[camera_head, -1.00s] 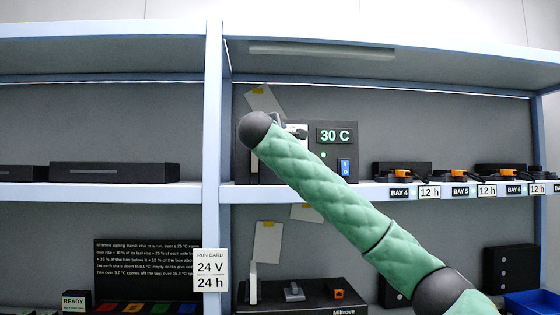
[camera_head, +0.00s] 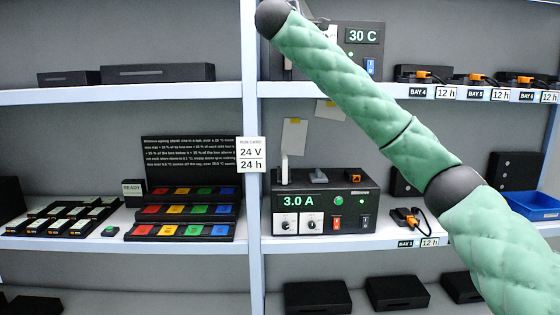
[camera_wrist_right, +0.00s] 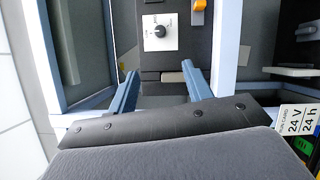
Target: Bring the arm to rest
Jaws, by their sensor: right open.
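My right arm, in a green quilted sleeve, reaches from the lower right of the head view up to the upper shelf. Its dark wrist joint (camera_head: 275,18) is at the top edge, in front of the box with the 30 C display (camera_head: 362,36). The fingers are not visible there. In the right wrist view my right gripper (camera_wrist_right: 163,82) is open, its two blue-grey fingers apart. A dark panel with a knob on a white plate (camera_wrist_right: 160,32) lies beyond them. A small pale bar (camera_wrist_right: 173,77) shows between the fingers; I cannot tell whether they touch it. My left gripper is out of view.
A blue-white shelf post (camera_head: 250,120) and shelf boards stand close to the arm. A power supply reading 3.0 A (camera_head: 320,203) sits on the lower shelf. Left of it are trays of coloured blocks (camera_head: 185,212). A blue bin (camera_head: 535,205) is at the right.

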